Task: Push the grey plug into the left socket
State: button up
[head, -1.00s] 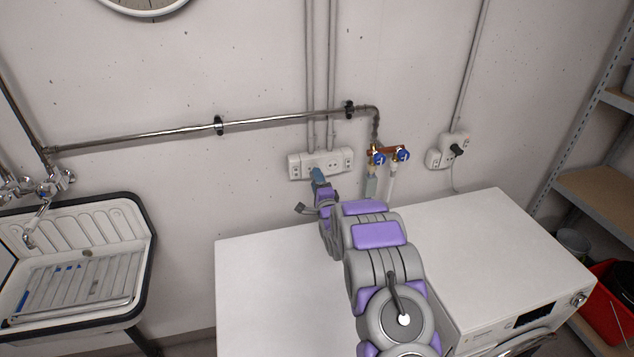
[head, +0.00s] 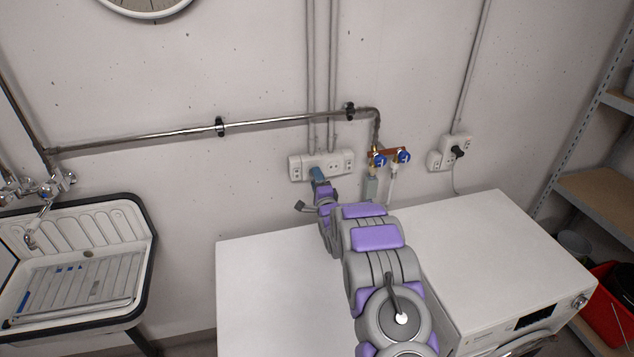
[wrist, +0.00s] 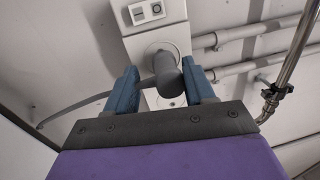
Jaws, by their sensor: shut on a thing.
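The grey plug (wrist: 167,76) is between the blue fingers of my gripper (wrist: 160,72) in the wrist view. My gripper is shut on it. Its front end meets a round socket (wrist: 160,49) on the white outlet strip (wrist: 182,38); how deep it sits is hard to tell. Another round socket shows partly behind the plug. In the head view, my gripper (head: 317,173) is at the left half of the outlet strip (head: 345,160) on the wall. The plug and the socket behind the fingers are hidden there.
A grey cable (wrist: 75,110) runs left from the plug. Blue-handled taps (head: 390,158) and a pipe (head: 270,121) are on the wall close by. White machine tops (head: 270,270) lie below my arm. Another outlet with a black plug (head: 457,152) is to the right.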

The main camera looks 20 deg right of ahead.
jog(key=shift+w, duration=0.6)
jog(key=o, duration=1.5)
jog(key=shift+c, duration=0.2)
jog(key=s+f+p, duration=0.1)
jog(key=s+f, duration=0.1)
jog(key=s, duration=1.5)
jog(key=shift+f, duration=0.2)
jog(key=s+a+r+n+g+b, duration=0.1)
jog(key=s+a+r+n+g, duration=0.2)
jog(key=s, duration=1.4)
jog(key=s+a+r+n+g+b, duration=0.1)
jog(key=s+a+r+n+g, duration=0.2)
jog(key=s+n+g, duration=0.6)
jog(key=s+a+r+n+g+b, duration=0.1)
jog(key=s+a+r+n+g, duration=0.2)
jog(key=s, duration=2.2)
notch_tip(320, 180, up, 3)
jog(key=n+g, duration=0.3)
jog(key=g, duration=0.3)
jog(key=shift+a, duration=0.3)
